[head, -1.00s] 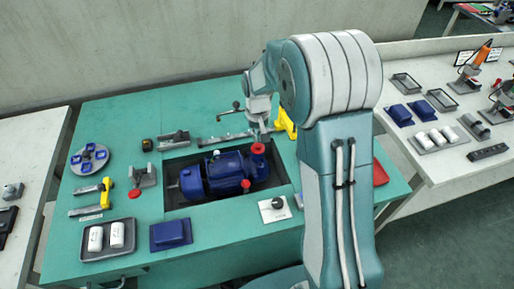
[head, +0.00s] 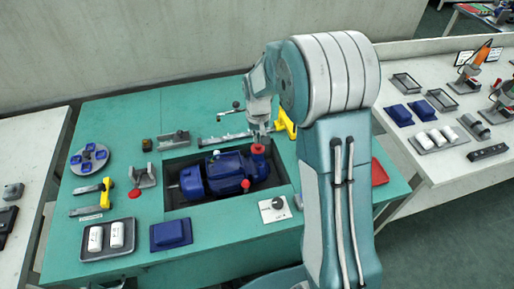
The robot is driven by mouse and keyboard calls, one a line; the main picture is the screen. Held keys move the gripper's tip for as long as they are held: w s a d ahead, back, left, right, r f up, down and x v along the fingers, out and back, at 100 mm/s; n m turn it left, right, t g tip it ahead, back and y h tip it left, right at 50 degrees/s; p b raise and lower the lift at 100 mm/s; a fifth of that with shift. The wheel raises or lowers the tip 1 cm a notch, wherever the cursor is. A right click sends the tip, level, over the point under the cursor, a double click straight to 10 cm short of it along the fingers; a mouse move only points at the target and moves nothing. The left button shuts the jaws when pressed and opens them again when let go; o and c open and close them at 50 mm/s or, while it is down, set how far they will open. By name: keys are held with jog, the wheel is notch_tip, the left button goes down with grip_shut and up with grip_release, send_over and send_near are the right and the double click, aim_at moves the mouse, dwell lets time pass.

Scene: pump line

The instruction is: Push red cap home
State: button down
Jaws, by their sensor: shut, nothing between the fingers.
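A blue pump (head: 215,174) lies in a dark recess of the green bench. A red cap (head: 258,149) sits at its upper right end, directly under my gripper (head: 259,138). My gripper is small in the head view and points down, its fingers together at or just above the cap. I cannot tell whether they touch it, or how deep the cap sits.
A yellow clamp (head: 286,123) stands just right of my gripper. A grey rail (head: 226,138) lies to its left. A dial plate (head: 273,208), a blue block (head: 171,234) and a tray with white cylinders (head: 108,252) are along the front. My arm hides the bench's right part.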

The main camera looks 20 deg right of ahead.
aim_at(258, 145)
jog(key=shift+f, duration=1.05)
dwell(0.6)
dwell(0.4)
jog(key=shift+r, duration=3.55)
